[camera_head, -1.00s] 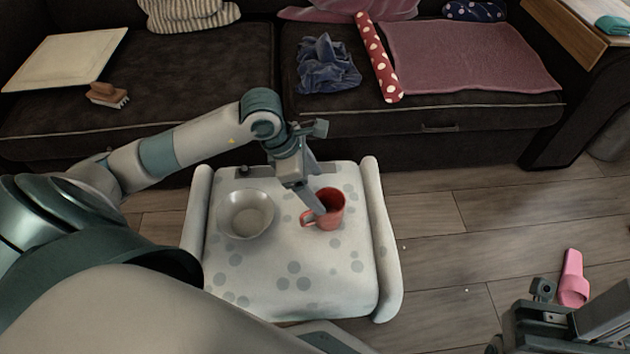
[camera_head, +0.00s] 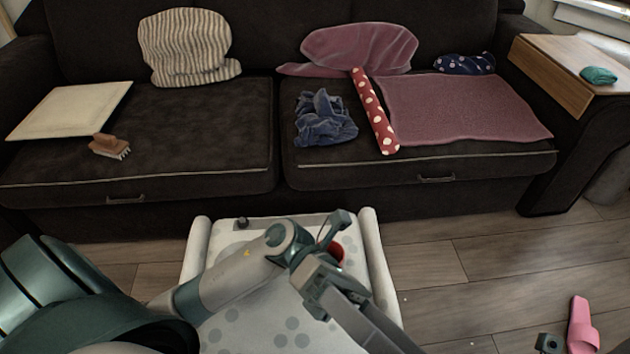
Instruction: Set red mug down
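The red mug (camera_head: 337,253) is near the back right of the white spotted stool-like stand (camera_head: 371,245). Only a small part of it shows behind my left wrist, so its base and handle are hidden. My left gripper (camera_head: 375,325) reaches toward the lower right, nearer the camera than the mug and apart from its visible part. Its fingertips are not clear, so I cannot tell whether it is open. Of my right arm only a small piece shows at the bottom right edge; its gripper fingers are out of view.
A dark sofa (camera_head: 170,165) stands behind the stand, with a white board (camera_head: 70,110), a brush (camera_head: 109,146), a blue cloth (camera_head: 325,120) and a red dotted roll (camera_head: 375,115). A pink slipper (camera_head: 582,325) lies on the wooden floor at right.

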